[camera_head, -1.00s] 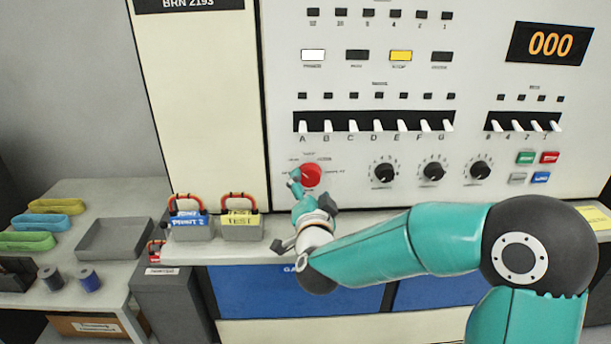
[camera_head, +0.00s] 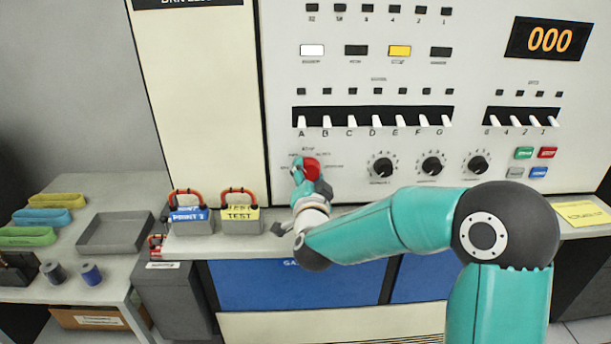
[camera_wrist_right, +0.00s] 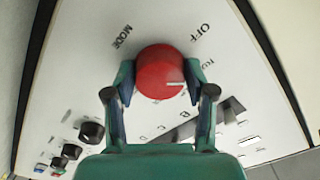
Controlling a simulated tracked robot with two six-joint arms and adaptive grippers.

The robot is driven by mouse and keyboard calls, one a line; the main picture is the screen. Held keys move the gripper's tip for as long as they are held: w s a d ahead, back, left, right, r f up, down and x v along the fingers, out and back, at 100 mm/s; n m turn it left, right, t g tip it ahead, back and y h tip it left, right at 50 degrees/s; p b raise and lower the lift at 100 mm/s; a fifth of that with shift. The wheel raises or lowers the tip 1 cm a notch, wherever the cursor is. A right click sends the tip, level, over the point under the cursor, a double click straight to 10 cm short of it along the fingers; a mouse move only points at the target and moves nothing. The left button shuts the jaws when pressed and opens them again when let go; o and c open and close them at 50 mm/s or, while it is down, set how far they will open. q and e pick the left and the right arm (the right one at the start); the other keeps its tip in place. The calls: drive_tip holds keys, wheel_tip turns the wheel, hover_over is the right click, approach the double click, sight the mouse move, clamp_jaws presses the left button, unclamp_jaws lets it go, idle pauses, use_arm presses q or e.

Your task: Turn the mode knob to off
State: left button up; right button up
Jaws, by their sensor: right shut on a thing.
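The mode knob (camera_head: 312,168) is a round red knob low on the left of the white panel. It also shows in the right wrist view (camera_wrist_right: 160,66), with a white line on its face pointing to the picture's right. The printed MODE label (camera_wrist_right: 122,37) is up and left of it there, and the OFF label (camera_wrist_right: 200,32) is up and right. My right gripper (camera_wrist_right: 160,80) is shut on the knob, one finger on each side. In the head view the fingers cover the knob's left part. My left gripper is not in view.
Several black knobs (camera_head: 431,164) sit in a row to the right of the red one. White lever switches (camera_head: 375,121) run above it. A PRINT 2 block (camera_head: 190,217) and a TEST block (camera_head: 239,215) with red handles stand on the ledge to the left.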

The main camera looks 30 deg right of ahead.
drive_tip(key=shift+a, duration=0.15)
drive_tip(key=shift+d+r, duration=0.2)
drive_tip(key=shift+r, duration=0.05)
idle(0.4)
drive_tip(key=shift+n, duration=0.7)
drive_tip(key=n+b, duration=0.1)
drive_tip(key=n, duration=0.1)
drive_tip(key=shift+r+n, duration=0.1)
drive_tip(key=shift+n, duration=0.3)
drive_tip(key=n, duration=0.4)
drive_tip(key=shift+n, duration=0.4)
